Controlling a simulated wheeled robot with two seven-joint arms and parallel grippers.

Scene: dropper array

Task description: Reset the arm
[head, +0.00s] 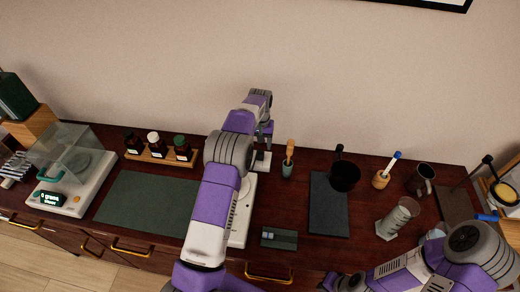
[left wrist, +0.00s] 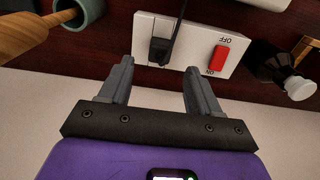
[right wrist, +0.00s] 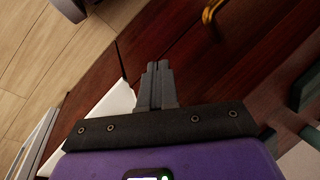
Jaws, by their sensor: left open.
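My left arm reaches across the middle of the table, with its gripper (head: 266,132) near the back edge. In the left wrist view the left gripper (left wrist: 160,78) is open, its two fingers apart with nothing held. They point at a white power strip (left wrist: 196,56) with a red switch (left wrist: 219,58) and a black plug (left wrist: 160,50). My right arm is folded low at the right front of the table. In the right wrist view the right gripper (right wrist: 158,68) has its fingers together, with no object visible between them, beside the dark wooden drawer fronts.
A balance (head: 68,190) and dark green mat (head: 150,203) are at left, with bottles in a wooden rack (head: 160,156) behind. A black pan (head: 345,176), a glass cylinder (head: 398,218) and a mug (head: 421,180) stand at right. A brass handle (right wrist: 211,11) projects near the right gripper.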

